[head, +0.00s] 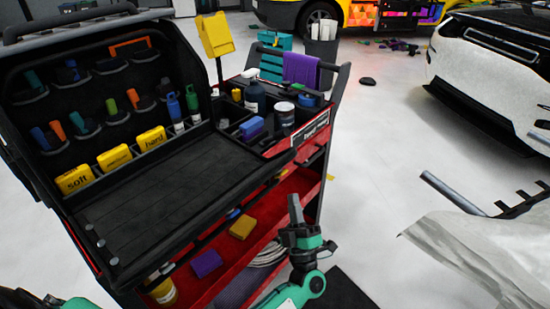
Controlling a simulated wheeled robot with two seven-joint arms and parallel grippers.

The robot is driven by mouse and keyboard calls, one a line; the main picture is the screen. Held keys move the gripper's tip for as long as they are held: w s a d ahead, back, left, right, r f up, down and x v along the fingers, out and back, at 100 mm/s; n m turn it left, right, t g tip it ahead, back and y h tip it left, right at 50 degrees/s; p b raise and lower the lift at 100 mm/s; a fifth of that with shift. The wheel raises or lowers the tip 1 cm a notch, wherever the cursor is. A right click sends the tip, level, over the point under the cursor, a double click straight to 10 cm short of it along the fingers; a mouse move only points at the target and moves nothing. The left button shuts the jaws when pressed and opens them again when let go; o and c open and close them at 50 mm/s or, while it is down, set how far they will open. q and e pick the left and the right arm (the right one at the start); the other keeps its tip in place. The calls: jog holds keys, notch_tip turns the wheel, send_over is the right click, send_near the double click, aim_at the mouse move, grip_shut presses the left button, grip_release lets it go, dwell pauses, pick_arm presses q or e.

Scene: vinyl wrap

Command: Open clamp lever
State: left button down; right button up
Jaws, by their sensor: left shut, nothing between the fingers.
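I cannot make out a clamp lever for certain in the head view. A grey bar (453,192) at the right has a dark toothed piece (522,201) beside it, above a translucent pale sheet (478,258). My left gripper (296,208) is at the lower middle, pointing up in the picture, in front of the right end of the tool cart. Its fingers are together and empty. It is well to the left of the bar and sheet. My right gripper is out of view.
A black and red tool cart (180,185) fills the left, with yellow boxes (114,157), bottles and tools. A lower red shelf (270,215) holds a few blocks. A white car (490,65) stands at the upper right. The pale floor (375,160) between is mostly clear.

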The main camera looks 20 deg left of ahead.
aim_at(276, 137)
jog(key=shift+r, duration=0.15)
